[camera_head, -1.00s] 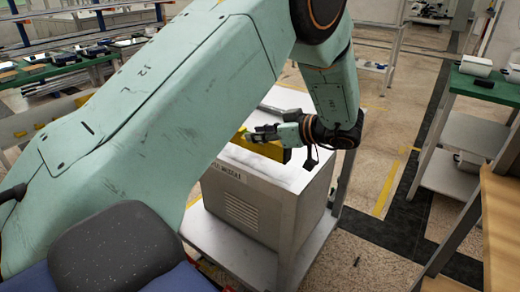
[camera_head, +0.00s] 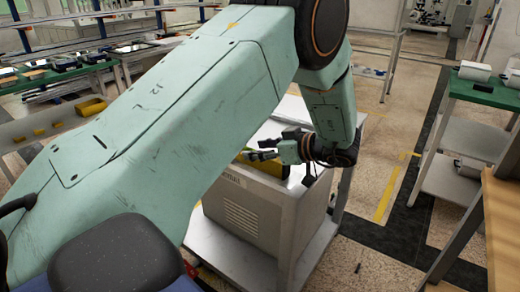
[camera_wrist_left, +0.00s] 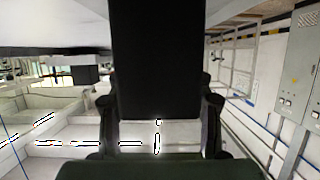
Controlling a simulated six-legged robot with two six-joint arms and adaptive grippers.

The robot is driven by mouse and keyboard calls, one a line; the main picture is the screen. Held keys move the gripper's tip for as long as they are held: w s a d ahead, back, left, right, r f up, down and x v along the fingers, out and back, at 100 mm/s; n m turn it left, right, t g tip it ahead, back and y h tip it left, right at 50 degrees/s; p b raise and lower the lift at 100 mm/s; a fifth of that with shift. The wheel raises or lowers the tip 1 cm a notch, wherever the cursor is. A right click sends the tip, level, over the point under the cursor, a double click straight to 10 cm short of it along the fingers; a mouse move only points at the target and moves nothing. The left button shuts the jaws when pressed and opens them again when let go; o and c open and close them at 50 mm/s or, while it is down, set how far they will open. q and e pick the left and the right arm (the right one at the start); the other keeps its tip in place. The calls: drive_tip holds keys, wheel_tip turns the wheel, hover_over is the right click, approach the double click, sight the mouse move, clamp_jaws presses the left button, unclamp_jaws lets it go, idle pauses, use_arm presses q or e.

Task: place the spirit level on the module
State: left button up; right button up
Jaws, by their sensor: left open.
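The module (camera_head: 249,212) is a pale grey box with a vented front, standing on a metal cart. The yellow spirit level (camera_head: 268,167) shows as a bar at the module's top, partly hidden by my arm and gripper. It appears to lie on the top, but its contact is not clear. My left gripper (camera_head: 262,149) is open, with dark fingers just above and beside the level. In the left wrist view the gripper fingers (camera_wrist_left: 158,118) stand apart around a large dark shape that I cannot identify. My right gripper is not in view.
The cart's lower shelf (camera_head: 235,250) extends in front of the module. A green-topped bench (camera_head: 485,90) with white parts stands at the right. Benches with yellow parts (camera_head: 90,106) are at the left. Floor between the cart and right bench is mostly clear.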

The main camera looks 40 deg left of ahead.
use_arm(q)
drive_tip(key=shift+r, duration=0.1)
drive_tip(key=shift+d+r, duration=0.15)
drive_tip(key=p+v, duration=0.3)
drive_tip(key=v, duration=0.7)
drive_tip(key=shift+d+r, duration=0.1)
drive_tip(key=shift+r, duration=0.05)
drive_tip(key=shift+d+r, duration=0.15)
drive_tip(key=shift+d, duration=0.55)
